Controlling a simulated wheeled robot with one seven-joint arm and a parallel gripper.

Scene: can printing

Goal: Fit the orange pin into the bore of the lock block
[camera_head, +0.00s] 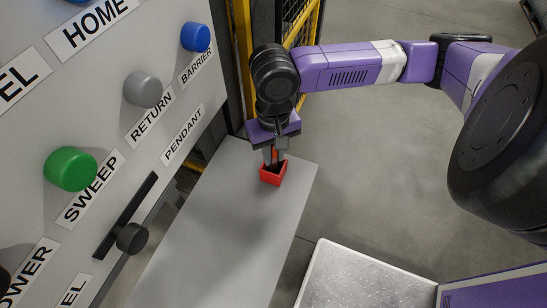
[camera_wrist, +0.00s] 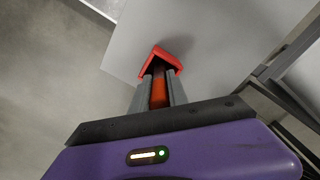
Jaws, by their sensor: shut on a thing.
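The orange pin (camera_wrist: 158,92) stands between the two fingers of my gripper (camera_wrist: 159,85) in the wrist view, and the fingers are closed on it. The lock block is red (camera_head: 272,177) and sits near the far end of the grey shelf in the head view. It shows a dark hollow at its top. In the wrist view the red block (camera_wrist: 172,58) is just beyond the fingertips. In the head view my gripper (camera_head: 275,158) points down directly at the block. The pin's lower end is hidden, so I cannot tell how far it is inside the bore.
The grey shelf (camera_head: 215,230) is otherwise bare. A control panel with green (camera_head: 71,168), grey (camera_head: 143,89) and blue (camera_head: 195,37) knobs stands along its left. A yellow fence post (camera_head: 243,50) rises behind. A pale speckled surface (camera_head: 360,280) lies at the lower right.

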